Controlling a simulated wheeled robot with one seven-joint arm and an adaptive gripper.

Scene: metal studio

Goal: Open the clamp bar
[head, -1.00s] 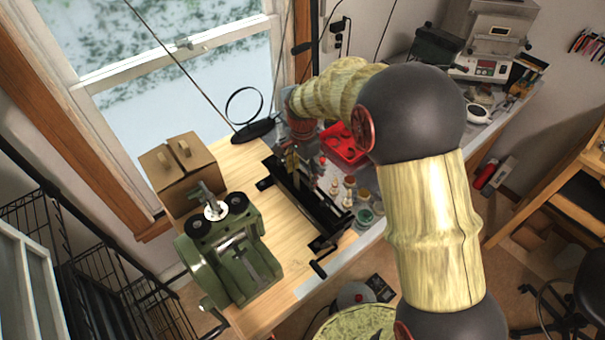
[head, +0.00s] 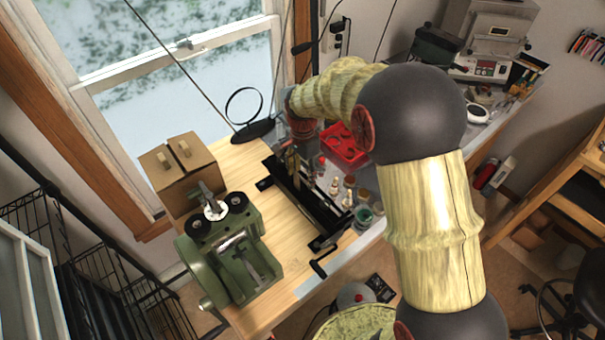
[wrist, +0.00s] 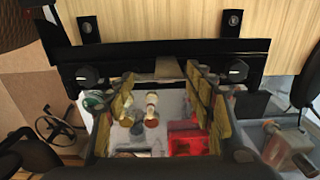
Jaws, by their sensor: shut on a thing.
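The clamp bar (head: 311,212) is part of a long black fixture lying across the wooden bench. In the wrist view, the black bar (wrist: 160,52) spans the picture near the top, with a dark knob towards each end. The exact contact is hard to see.
A green machine (head: 232,262) and a brown box (head: 180,170) stand left of the fixture. A red tray (head: 345,148) and several small bottles (head: 348,192) stand close on its right. Bare wood (head: 237,162) shows between box and fixture.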

